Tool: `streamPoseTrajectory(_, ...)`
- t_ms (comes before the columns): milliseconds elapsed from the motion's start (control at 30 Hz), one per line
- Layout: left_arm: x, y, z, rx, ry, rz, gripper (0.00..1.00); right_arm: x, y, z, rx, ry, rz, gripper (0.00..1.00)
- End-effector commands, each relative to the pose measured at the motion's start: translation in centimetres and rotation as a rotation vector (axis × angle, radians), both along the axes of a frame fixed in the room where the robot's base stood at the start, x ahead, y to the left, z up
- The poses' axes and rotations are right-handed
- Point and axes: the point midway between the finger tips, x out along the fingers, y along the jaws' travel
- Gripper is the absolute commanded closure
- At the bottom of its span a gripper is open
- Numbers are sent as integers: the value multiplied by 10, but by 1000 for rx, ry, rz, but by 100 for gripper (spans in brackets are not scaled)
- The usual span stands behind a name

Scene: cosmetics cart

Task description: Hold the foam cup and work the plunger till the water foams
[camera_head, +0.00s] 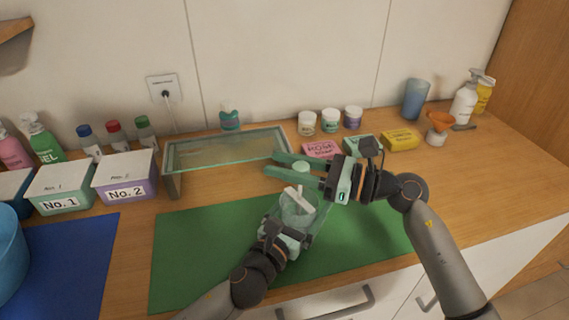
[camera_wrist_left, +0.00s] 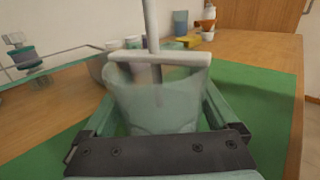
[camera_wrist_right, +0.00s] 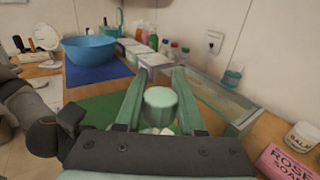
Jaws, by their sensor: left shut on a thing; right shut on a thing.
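The foam cup (camera_head: 297,212) is clear with a greenish tint and stands over the green mat (camera_head: 190,250). My left gripper (camera_head: 303,208) is shut on its sides; the left wrist view shows the cup (camera_wrist_left: 160,108) between the fingers. The plunger has a pale rod (camera_wrist_left: 151,25) rising from the cup, a white crossbar (camera_wrist_left: 160,58) across the rim, and a pale green round knob (camera_wrist_right: 160,104) on top. My right gripper (camera_head: 297,169) is shut on the knob, one finger on each side, above the cup. Whether there is foam inside I cannot tell.
Boxes No. 1 (camera_head: 62,190) and No. 2 (camera_head: 125,180) are left. A pink soap box (camera_head: 322,149), jars (camera_head: 330,121) and a yellow box (camera_head: 400,140) are behind and right. The green mat's left part is clear.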

Motion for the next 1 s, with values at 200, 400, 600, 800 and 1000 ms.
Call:
streamPoseTrajectory(200,0,0,-1,0,2,1,81,0,0,0,0,0,0,100)
streamPoseTrajectory(400,0,1,-1,0,2,2,81,0,0,0,0,0,0,100)
streamPoseTrajectory(600,0,1,-1,0,2,2,81,0,0,-6,-1,3,0,100)
streamPoseTrajectory(800,0,1,-1,-1,3,2,81,0,-1,-41,-2,7,1,100)
streamPoseTrajectory(1000,0,1,-1,-1,3,2,81,0,0,-52,-2,2,0,100)
